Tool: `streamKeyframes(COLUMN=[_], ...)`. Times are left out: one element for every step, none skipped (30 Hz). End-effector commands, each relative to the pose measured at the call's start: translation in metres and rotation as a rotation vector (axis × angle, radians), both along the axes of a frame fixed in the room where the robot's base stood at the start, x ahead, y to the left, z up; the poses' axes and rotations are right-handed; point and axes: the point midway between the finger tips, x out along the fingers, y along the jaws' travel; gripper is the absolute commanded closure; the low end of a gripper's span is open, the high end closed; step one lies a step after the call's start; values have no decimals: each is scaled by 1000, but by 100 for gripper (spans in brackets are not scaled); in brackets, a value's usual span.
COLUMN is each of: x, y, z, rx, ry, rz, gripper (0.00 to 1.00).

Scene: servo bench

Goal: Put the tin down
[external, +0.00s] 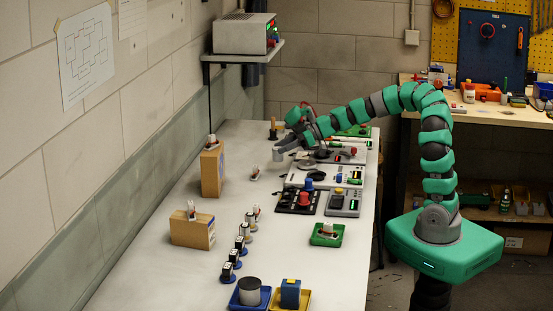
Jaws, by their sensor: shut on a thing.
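My gripper (297,138) is at the far part of the bench, at the end of my green arm. It is shut on a small grey tin (286,146). The tin appears to be held above the white bench top, left of the row of control boxes. The fingers are small and dark here, and their exact contact with the tin is hard to make out.
The white bench (170,273) has free room along its left side. Cardboard boxes (193,231) (212,172) stand on the left. Control boxes (344,202) line the right. A blue tray (236,302) holds a grey cylinder, beside a yellow tray (304,303). A green tray (327,242) stands right.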

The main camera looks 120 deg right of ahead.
Motion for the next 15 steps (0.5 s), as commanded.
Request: streamKeyframes(x=[0, 1, 2, 3, 5, 8, 10, 13, 16, 18, 20, 23, 26, 28, 30], y=[0, -2, -4, -7, -11, -17, -21, -25, -30, -35, -40, -46, -49, -54, -60], z=[1, 1, 0, 0, -1, -1, -1, -2, -4, -5, -5, -5, -5, -6, -7], rx=[0, 0, 1, 1, 1, -1, -1, -2, 2, 2, 2, 0, -1, 1, 0], ry=[0, 1, 1, 2, 3, 2, 2, 3, 2, 3, 4, 4, 4, 4, 4], rz=[-6, -9, -11, -12, -14, -14, -14, -12, -11, -11, -12, -14, -12, -13, -14], gripper=[85, 85, 85, 85, 85, 85, 85, 85, 85, 85, 85, 85, 85, 85, 85])
